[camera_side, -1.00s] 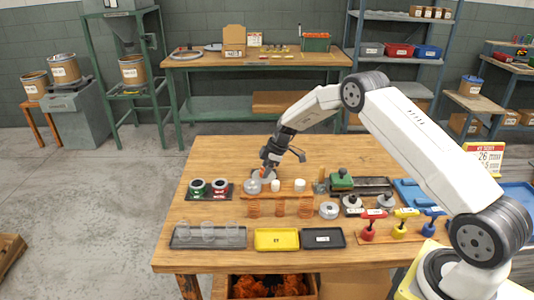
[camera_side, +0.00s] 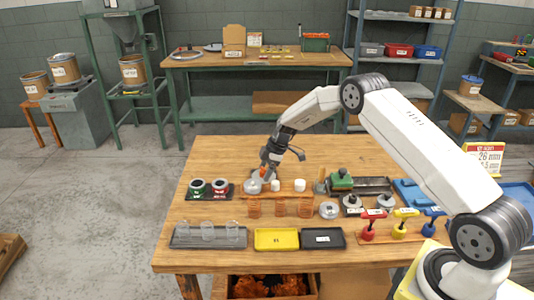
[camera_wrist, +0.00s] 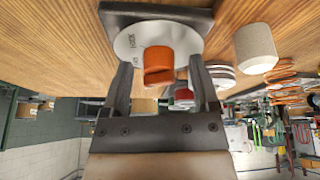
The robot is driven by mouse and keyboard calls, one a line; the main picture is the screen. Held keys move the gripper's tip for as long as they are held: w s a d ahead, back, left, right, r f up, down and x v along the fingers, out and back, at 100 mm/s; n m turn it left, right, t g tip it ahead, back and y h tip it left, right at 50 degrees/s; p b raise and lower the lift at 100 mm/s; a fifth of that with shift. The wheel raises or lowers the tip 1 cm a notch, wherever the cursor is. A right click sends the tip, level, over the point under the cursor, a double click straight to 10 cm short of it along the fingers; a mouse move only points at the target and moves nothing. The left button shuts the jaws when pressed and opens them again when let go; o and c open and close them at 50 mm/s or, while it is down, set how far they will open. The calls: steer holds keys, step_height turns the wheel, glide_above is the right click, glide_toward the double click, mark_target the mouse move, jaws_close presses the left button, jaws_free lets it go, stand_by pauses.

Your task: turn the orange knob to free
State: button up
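The orange knob (camera_wrist: 158,66) stands on a pale round dial (camera_wrist: 130,46) with small dark lettering, mounted on a dark base, in the wrist view. The lettering is too small to read surely. My gripper (camera_wrist: 162,66) is open, with one finger on each side of the knob and a visible gap on both sides. In the side view my gripper (camera_side: 264,174) is low over the dial (camera_side: 253,187), and it partly hides the knob there.
A white cylinder (camera_wrist: 255,48) stands close to the right of the dial in the wrist view. In the side view, spools (camera_side: 208,188), a yellow tray (camera_side: 277,239), a dark tray (camera_side: 323,238) and coloured T-handles (camera_side: 373,222) share the bench. The bench behind my gripper is clear.

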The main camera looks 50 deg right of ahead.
mark_target(274, 177)
steer(key=shift+d+r, duration=0.1)
steer(key=shift+r, duration=0.05)
steer(key=v, duration=0.7)
steer(key=shift+r, duration=0.25)
steer(key=shift+s, duration=0.1)
steer(key=s+a+r+m+h, duration=0.1)
steer(key=s+a+m, duration=0.3)
steer(key=s, duration=0.5)
steer(key=s+a+r+m+h, duration=0.1)
steer(key=s+a+r+m, duration=0.2)
steer(key=s+a, duration=0.3)
steer(key=s+a+r+m+h, duration=0.1)
steer(key=s+a+m, duration=0.3)
steer(key=s, duration=1)
steer(key=shift+s+a+r+m+h, duration=0.15)
steer(key=shift+a+r+m+h, duration=0.2)
steer(key=shift+a, duration=0.45)
